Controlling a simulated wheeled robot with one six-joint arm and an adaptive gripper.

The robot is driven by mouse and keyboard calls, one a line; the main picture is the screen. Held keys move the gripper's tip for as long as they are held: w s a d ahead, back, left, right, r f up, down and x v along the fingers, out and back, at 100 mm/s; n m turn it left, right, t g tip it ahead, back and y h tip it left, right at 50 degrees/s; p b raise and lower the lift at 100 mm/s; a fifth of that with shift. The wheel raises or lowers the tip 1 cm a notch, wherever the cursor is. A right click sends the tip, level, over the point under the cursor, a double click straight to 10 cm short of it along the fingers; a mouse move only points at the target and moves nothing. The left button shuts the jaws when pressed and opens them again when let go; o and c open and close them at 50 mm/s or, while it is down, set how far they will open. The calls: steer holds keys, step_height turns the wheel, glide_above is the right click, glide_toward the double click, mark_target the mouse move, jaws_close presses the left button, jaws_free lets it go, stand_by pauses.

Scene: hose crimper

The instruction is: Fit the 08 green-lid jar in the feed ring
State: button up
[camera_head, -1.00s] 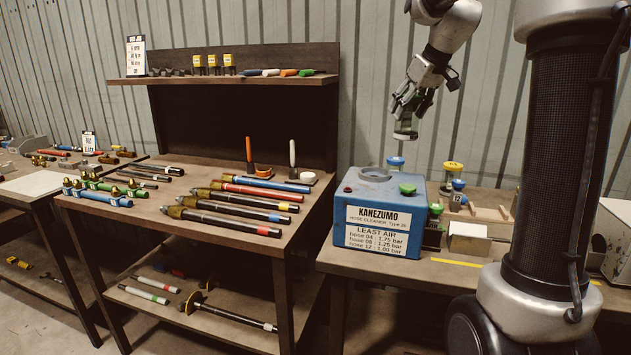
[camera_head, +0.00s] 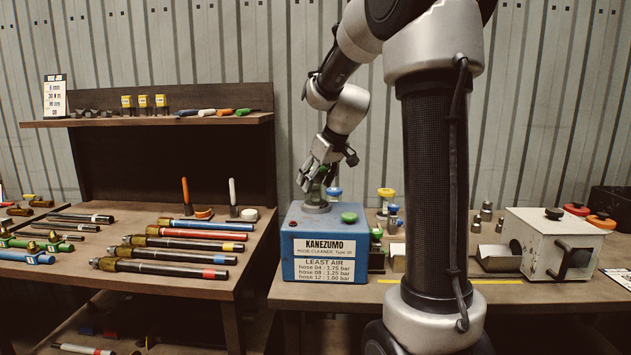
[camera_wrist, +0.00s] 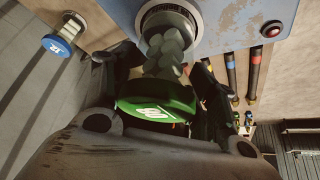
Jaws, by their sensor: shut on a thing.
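The green-lid jar (camera_wrist: 157,108), marked 08 on its lid, is between the fingers of my gripper (camera_wrist: 162,92) in the wrist view. Its clear body holds grey pellets and points at the feed ring (camera_wrist: 150,15). The ring sits on the blue Kanezumo cleaner (camera_head: 325,235), and it also shows in the head view (camera_head: 316,208). My gripper (camera_head: 317,178) is shut on the jar just above the ring. The jar's far end overlaps the ring opening; I cannot tell how deep it is. My fingers partly hide the jar in the head view.
A blue-lid jar marked 12 (camera_wrist: 57,45) stands close beside the cleaner. A yellow-lid jar (camera_head: 386,193) stands behind to the right. A white box (camera_head: 540,248) is further right. Hoses lie on the left bench (camera_head: 200,287).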

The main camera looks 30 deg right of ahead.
steer(key=shift+f, duration=0.2)
steer(key=o, duration=1.4)
steer(key=shift+o, duration=0.2)
steer(key=shift+r, duration=0.35)
steer(key=v, duration=1.1)
steer(key=s+a+f, duration=0.2)
steer(key=s+f, duration=0.2)
steer(key=s, duration=0.4)
steer(key=s+a+f+m+g, duration=0.1)
steer(key=s+a+f, duration=0.2)
steer(key=s, duration=0.6)
steer(key=s+a+f+m+h, duration=0.1)
steer(key=s+a+f, duration=0.2)
steer(key=s+f, duration=0.2)
steer(key=s, duration=0.3)
steer(key=shift+s+a+g, duration=0.15)
steer(key=shift+s+g, duration=0.15)
steer(key=shift+s, duration=0.05)
